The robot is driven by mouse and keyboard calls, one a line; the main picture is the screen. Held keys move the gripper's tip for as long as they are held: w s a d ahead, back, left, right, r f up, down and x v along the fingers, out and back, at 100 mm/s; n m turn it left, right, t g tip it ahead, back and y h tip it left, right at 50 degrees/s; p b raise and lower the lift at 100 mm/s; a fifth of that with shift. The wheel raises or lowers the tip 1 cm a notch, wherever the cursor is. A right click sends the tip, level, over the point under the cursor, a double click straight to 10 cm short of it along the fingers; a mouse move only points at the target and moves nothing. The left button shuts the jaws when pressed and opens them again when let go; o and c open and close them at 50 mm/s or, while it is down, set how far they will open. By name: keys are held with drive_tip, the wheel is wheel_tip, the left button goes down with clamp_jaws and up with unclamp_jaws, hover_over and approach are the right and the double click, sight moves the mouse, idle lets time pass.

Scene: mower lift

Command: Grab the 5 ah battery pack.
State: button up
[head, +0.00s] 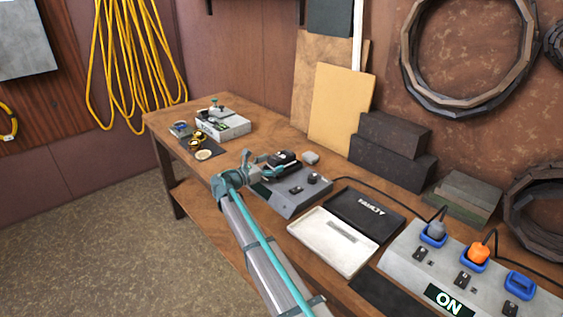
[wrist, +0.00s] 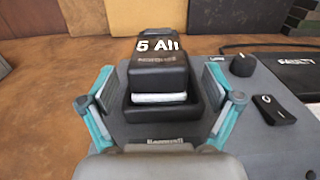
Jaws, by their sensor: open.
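The battery pack (wrist: 160,75) is black, with "5 Ah" in white on its top. It sits in the bay of a grey charger box (wrist: 215,132) on the bench. In the head view the battery pack (head: 281,158) is partly hidden by my arm, on the charger (head: 298,200). My gripper (wrist: 160,108) is open, with one teal finger at each side of the battery's near end. Gaps show between the fingers and the pack. In the head view my gripper (head: 262,165) is at the charger's left part.
The charger has a knob (wrist: 243,64) and a switch (wrist: 274,109) at right. An open case with a white tray (head: 332,241) lies right of it. Dark blocks (head: 390,158) stand behind. A power box (head: 468,268) with plugs is at lower right.

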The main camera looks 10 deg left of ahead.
sight(282, 158)
drive_tip(key=shift+p+x, duration=0.85)
drive_tip(key=shift+x, duration=1.75)
drive_tip(key=shift+a, duration=0.1)
drive_tip(key=c, duration=1.5)
